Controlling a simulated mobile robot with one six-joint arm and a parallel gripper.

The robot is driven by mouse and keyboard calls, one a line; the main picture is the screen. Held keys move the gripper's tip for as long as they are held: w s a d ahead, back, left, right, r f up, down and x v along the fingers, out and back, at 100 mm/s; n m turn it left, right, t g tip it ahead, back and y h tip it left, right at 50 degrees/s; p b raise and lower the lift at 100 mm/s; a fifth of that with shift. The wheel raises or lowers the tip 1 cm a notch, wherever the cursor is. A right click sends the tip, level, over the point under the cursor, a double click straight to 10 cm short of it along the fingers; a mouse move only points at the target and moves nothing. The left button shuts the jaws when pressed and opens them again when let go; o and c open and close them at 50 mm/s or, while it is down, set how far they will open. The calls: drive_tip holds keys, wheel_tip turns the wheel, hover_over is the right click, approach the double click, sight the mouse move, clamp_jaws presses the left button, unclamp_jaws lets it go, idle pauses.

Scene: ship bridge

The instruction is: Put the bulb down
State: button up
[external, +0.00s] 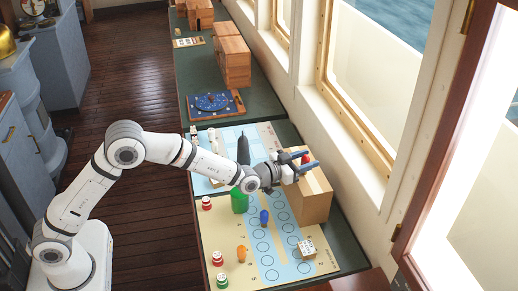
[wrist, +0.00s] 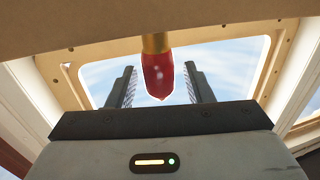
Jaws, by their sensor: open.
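The bulb is red with a brass-coloured base; in the wrist view the bulb (wrist: 158,75) appears upside down, its base against a tan surface at the top edge. In the external view the bulb (external: 305,159) is a small red spot on top of the wooden box (external: 314,200). My gripper (external: 304,160) reaches over the box from the left, its fingers on either side of the bulb. In the wrist view my gripper (wrist: 160,88) is open, with a gap between the bulb and each finger. The bulb's contact with the box is small in the external view.
A chart table (external: 325,262) carries red-white pieces (external: 217,258), an orange piece (external: 241,254), a blue piece (external: 264,216), a green cylinder (external: 239,201) and a die-like block (external: 307,248). A window wall (external: 350,165) runs along the right. Wooden blocks (external: 234,62) stand farther back.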

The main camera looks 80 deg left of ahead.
drive_tip(key=shift+s+r, duration=0.1)
drive_tip(key=shift+r, duration=0.05)
drive_tip(key=s+d+f+m+g+h+b, duration=0.1)
drive_tip(key=s+d+g, duration=0.2)
drive_tip(key=s, duration=1.5)
drive_tip(key=s+d+f+g+h+b, duration=0.1)
drive_tip(key=s+g, duration=0.6)
drive_tip(key=s, duration=1.1)
drive_tip(key=s+d+f+m+g+h+b, duration=0.1)
drive_tip(key=s+d, duration=0.5)
drive_tip(key=s, duration=1.3)
wheel_tip(320, 180, down, 2)
drive_tip(key=g+h, duration=0.1)
drive_tip(key=g, duration=0.2)
drive_tip(key=shift+m+g, duration=0.3)
drive_tip(key=shift+g, duration=0.1)
drive_tip(key=shift+o, duration=0.4)
drive_tip(key=shift+d, duration=0.1)
